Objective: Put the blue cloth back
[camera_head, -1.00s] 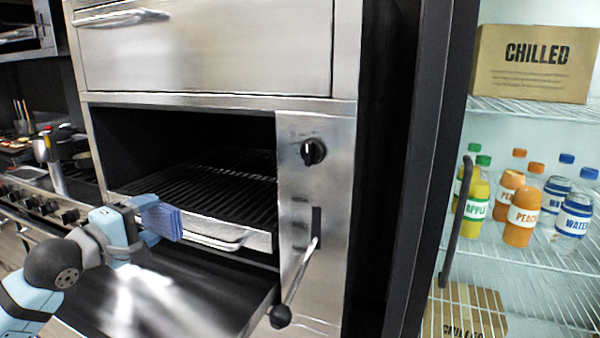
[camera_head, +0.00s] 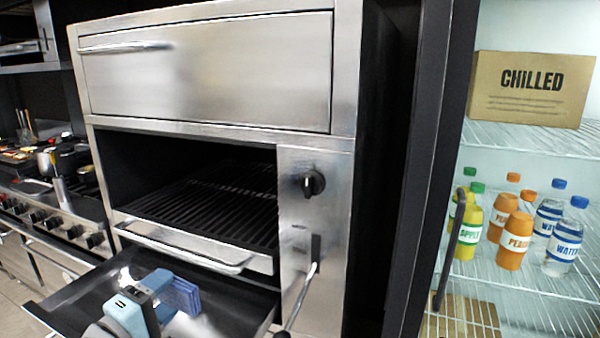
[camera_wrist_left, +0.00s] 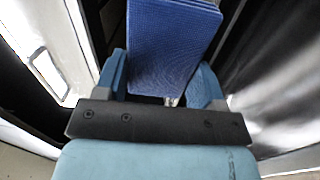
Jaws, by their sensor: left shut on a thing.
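My left gripper (camera_head: 158,290) is at the lower left of the head view, in front of the broiler and above its dark lower tray. It is shut on the blue cloth (camera_head: 182,295), which looks like a folded block. In the left wrist view the blue cloth (camera_wrist_left: 172,45) stands out between the two fingers of the left gripper (camera_wrist_left: 165,85). The lower part of the cloth is hidden by the gripper. My right gripper is not in view.
The broiler's grill rack (camera_head: 215,205) and front handle (camera_head: 190,248) lie just behind the cloth. A lever (camera_head: 302,295) juts out on the right. The dark tray (camera_head: 75,297) spreads below. A fridge with bottles (camera_head: 515,240) and a chilled box (camera_head: 530,88) stands right. A stove (camera_head: 60,205) is left.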

